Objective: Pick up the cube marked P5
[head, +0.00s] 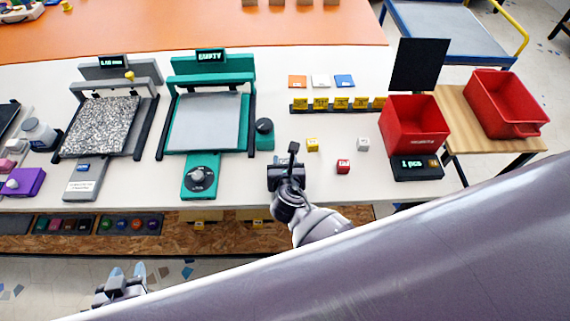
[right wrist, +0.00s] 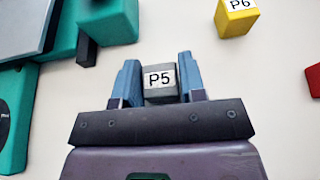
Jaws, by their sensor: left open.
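The cube marked P5 (right wrist: 160,82) is dark grey with a white label. In the head view my right gripper (head: 291,160) is over the table's front part, right of the green device, and largely hides the cube. I cannot tell whether the cube is off the table. My left gripper (head: 128,272) is open and empty, low at the left, in front of the table.
A yellow cube marked P6 (right wrist: 237,16), also in the head view (head: 312,145), stands close by. A red cube (head: 343,167) and a pale cube (head: 363,145) are further right. The green device (head: 210,120) is left; a red bin (head: 414,125) stands right.

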